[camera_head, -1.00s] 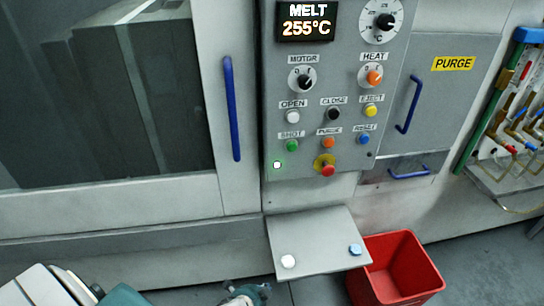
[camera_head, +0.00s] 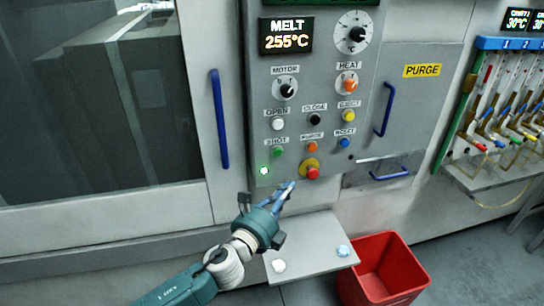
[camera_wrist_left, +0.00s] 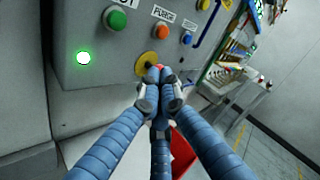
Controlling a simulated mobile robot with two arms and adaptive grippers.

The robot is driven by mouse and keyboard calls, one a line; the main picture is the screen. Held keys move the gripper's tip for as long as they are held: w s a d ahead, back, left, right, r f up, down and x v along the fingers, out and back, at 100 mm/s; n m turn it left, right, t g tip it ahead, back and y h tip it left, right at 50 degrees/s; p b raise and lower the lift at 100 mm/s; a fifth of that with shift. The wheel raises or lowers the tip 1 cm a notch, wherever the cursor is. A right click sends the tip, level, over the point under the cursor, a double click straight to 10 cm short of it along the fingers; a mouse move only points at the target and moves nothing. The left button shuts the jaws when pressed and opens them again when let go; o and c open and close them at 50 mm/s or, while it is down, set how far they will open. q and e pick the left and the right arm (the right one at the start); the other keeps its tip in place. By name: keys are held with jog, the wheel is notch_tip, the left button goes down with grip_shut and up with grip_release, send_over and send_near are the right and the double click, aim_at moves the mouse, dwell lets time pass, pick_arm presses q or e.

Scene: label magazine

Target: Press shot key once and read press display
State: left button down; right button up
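The green shot key (camera_head: 278,152) is on the grey control panel, under its SHOT label; it also shows in the left wrist view (camera_wrist_left: 116,19). The display (camera_head: 285,36) at the panel's upper left reads MELT 255°C. My left gripper (camera_head: 287,188) has its fingers drawn together and empty, below the lower row of keys and right of the green key. In the left wrist view its fingertips (camera_wrist_left: 157,74) meet in front of the stop button's yellow collar (camera_wrist_left: 148,59), hiding most of the red button. Contact cannot be told. My right gripper is out of view.
A lit green lamp (camera_head: 264,170) sits below the shot key. Orange (camera_head: 312,147) and blue (camera_head: 344,143) keys are to its right, with the red stop button (camera_head: 312,172) below. A shelf (camera_head: 310,247) and red bin (camera_head: 384,274) are underneath. A blue door handle (camera_head: 219,120) is left.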

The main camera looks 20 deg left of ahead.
aim_at(278, 153)
pick_arm(q)
jog(key=r, duration=0.2)
jog(key=r+m, duration=0.1)
jog(key=shift+s+d, duration=0.3)
jog(key=shift+s, duration=0.1)
jog(key=shift+w+a+b, duration=0.25)
jog(key=shift+w+a, duration=0.6)
jog(key=shift+w, duration=0.35)
jog(key=shift+w+a+b, duration=0.2)
jog(key=shift+w+a, duration=0.6)
jog(key=shift+w, duration=0.45)
jog(key=shift+w+a+b, duration=0.25)
jog(key=shift+w+a, duration=0.6)
jog(key=shift+w, duration=0.35)
jog(key=shift+w+a, duration=0.25)
jog(key=shift+w, duration=0.1)
